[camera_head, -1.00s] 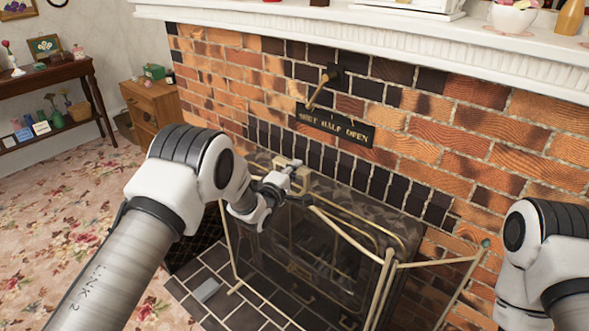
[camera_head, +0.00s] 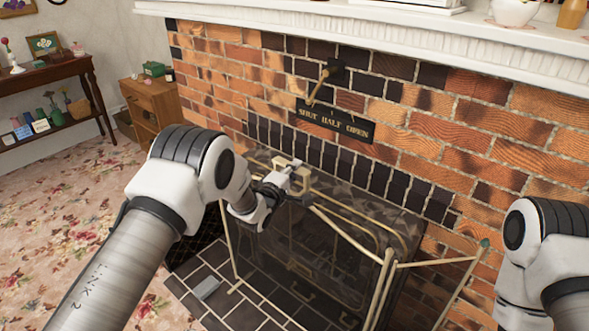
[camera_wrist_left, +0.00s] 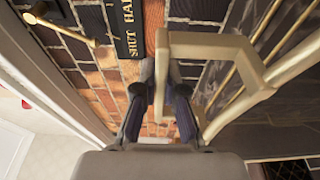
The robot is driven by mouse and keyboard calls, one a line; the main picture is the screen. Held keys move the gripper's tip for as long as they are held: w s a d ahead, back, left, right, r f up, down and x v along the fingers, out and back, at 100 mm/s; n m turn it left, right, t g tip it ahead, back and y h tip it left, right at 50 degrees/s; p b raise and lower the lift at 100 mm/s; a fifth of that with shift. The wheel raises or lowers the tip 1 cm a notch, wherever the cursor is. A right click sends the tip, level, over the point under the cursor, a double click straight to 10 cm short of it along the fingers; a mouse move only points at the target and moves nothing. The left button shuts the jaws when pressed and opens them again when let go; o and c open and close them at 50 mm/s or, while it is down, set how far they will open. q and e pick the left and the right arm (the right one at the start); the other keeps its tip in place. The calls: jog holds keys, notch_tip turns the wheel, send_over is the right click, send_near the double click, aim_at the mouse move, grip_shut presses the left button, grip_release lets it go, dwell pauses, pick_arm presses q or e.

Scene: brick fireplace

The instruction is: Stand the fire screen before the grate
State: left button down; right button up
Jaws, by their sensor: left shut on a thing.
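The fire screen (camera_head: 388,268) is a brass-framed folding screen with see-through dark panels. It stands upright before the fireplace opening, its right wing angled out toward the right. My left gripper (camera_head: 297,178) is shut on the squared brass handle at its top. In the left wrist view the fingers (camera_wrist_left: 161,88) close on one side bar of that handle (camera_wrist_left: 210,45). The grate (camera_head: 305,270) shows dimly through the panel, behind the screen. The screen's lower right feet are cut off by the picture edge. My right gripper is out of view; only its arm shows at right.
A dark tiled hearth (camera_head: 235,305) lies under the screen, with a small grey block (camera_head: 207,288) on it. A brass lever (camera_head: 322,85) and a sign (camera_head: 335,122) are on the brick wall. The white mantel (camera_head: 400,38) juts out above. Open carpet (camera_head: 70,215) lies left.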

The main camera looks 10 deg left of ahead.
pick_arm(q)
jog(key=shift+w+d+r, duration=0.1)
jog(key=shift+w+r, duration=0.05)
dwell(0.7)
jog(key=c, duration=1.3)
grip_release()
jog(key=shift+o, duration=0.6)
jog(key=o, duration=0.3)
jog(key=shift+f, duration=0.35)
jog(key=shift+s+r, duration=0.2)
jog(key=shift+s, duration=0.05)
jog(key=shift+p+v, duration=2.6)
jog(key=shift+v, duration=2.8)
